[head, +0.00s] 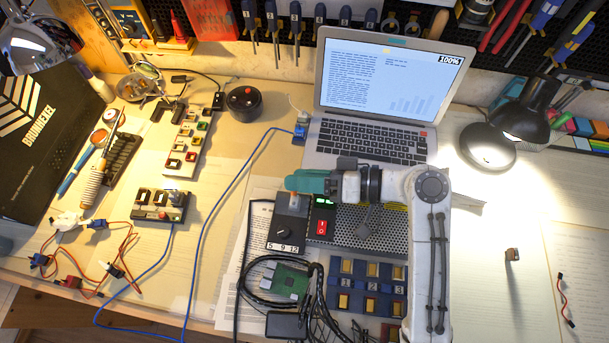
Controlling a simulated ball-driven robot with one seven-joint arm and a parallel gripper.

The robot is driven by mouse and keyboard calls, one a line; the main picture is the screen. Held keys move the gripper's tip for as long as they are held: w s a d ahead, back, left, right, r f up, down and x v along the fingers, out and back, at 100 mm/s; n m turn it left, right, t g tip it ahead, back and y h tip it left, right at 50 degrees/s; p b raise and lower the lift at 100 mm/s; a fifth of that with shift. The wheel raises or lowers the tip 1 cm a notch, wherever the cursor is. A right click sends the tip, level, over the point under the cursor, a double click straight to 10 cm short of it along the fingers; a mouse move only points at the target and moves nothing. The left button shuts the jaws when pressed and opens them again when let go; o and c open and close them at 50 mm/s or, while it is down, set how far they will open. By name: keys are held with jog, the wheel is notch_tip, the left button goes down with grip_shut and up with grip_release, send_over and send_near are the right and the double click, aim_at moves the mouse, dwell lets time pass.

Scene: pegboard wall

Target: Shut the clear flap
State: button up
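I cannot make out a clear flap with certainty. A small dark box (160,207) at left centre has frame-like pieces on top and a red button; a pale, partly see-through piece (178,197) at its right end may be a flap, but its position is too small to tell. My gripper (290,183), with teal fingers, points left from my white arm. It is above the back edge of the black power unit (345,230), apart from the small dark box. Its fingers overlap in this view, so their opening does not show.
An open laptop (370,135) stands behind my gripper. A blue cable (218,198) crosses the bench to the small box. A strip of several switches (190,140) lies behind that box. Loose servos and wires (95,225) lie at left. A lit lamp (515,125) stands at right.

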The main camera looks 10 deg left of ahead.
jog(key=shift+d+r, duration=0.1)
jog(key=d, duration=0.3)
jog(key=d+r, duration=0.1)
jog(key=d, duration=0.3)
jog(key=d+r+b, duration=0.1)
jog(key=d, duration=0.2)
jog(key=shift+s+d, duration=0.2)
jog(key=shift+s, duration=0.1)
